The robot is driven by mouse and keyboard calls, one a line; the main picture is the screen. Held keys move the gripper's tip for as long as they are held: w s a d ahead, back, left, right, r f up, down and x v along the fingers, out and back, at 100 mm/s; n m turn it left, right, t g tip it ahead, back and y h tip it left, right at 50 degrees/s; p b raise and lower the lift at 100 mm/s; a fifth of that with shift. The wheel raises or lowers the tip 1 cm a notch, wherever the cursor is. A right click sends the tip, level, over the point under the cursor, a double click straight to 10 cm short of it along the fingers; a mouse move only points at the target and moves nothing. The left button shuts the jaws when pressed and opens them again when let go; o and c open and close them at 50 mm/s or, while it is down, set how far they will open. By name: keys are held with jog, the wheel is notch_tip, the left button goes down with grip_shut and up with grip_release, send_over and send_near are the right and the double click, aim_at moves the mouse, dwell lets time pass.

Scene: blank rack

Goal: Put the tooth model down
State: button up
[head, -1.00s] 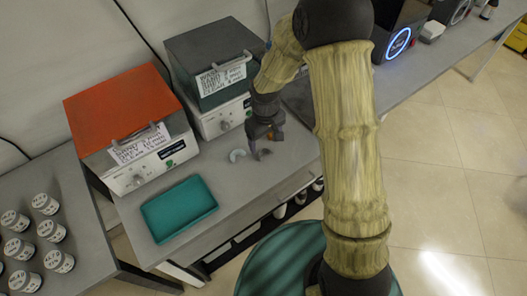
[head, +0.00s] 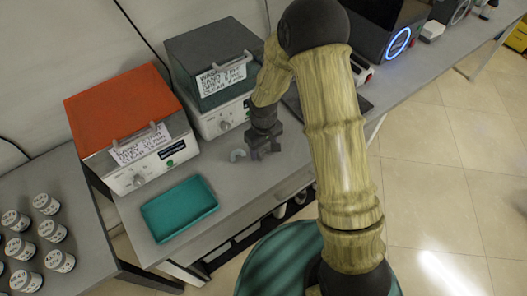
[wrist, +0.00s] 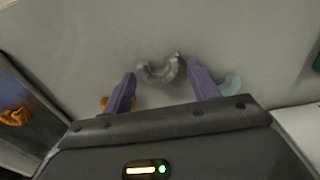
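A grey, arch-shaped tooth model (wrist: 160,70) sits between the tips of my purple fingers in the wrist view. My gripper (wrist: 157,66) is shut on it, with a fingertip at each end of the arch. In the head view my gripper (head: 263,154) is low over the grey bench (head: 225,172) and hides the model. I cannot tell whether the model touches the bench. A pale blue-grey arch (head: 238,155) lies on the bench just left of my gripper. It shows partly behind the right finger in the wrist view (wrist: 232,86).
A teal tray (head: 180,208) lies front left of my gripper. An orange-lidded machine (head: 125,110) and a dark green-lidded machine (head: 212,65) stand behind. An orange piece (wrist: 15,117) shows at the wrist view's left. White labelled jars (head: 46,204) stand on a separate table.

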aim_at(264, 150)
jog(key=c, duration=0.7)
notch_tip(264, 150, up, 10)
dwell(0.6)
